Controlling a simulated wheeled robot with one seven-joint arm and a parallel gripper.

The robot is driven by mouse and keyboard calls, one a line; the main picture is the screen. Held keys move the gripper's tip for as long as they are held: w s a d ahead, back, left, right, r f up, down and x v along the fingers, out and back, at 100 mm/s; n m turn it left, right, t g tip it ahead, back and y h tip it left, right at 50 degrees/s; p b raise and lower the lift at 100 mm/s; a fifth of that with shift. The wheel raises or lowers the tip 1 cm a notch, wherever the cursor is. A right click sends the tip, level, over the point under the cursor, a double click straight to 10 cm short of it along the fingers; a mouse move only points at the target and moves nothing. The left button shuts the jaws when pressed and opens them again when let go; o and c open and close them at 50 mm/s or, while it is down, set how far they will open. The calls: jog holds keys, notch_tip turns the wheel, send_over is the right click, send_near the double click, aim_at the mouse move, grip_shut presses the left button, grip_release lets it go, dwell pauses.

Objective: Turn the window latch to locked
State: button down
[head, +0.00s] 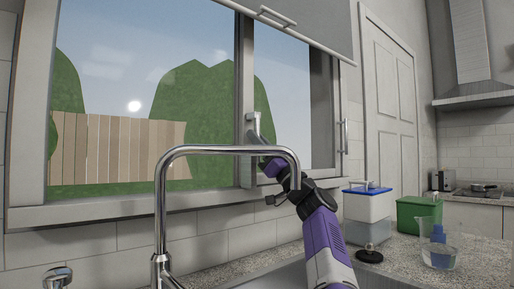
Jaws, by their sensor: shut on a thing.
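The window latch (254,123) is a small pale grey handle on the upright bar between the two window panes. Its upper part shows above the tap spout, and its lower end is hidden. My gripper (267,163) is at the latch, behind the spout of the tap, and is shut on the latch. The fingertips are small and partly hidden, so the exact grip and the latch's full angle are hard to make out. My purple and grey arm reaches up to it from the lower right.
A chrome tap (161,205) arches across in front of my gripper. A lidded clear box (367,207), a green box (418,214), a black sink plug (369,254) and a clear bowl (438,250) with a blue thing stand on the counter at right.

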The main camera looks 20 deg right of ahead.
jog(key=shift+w+r, duration=0.1)
dwell(0.6)
jog(key=c, duration=1.4)
grip_release()
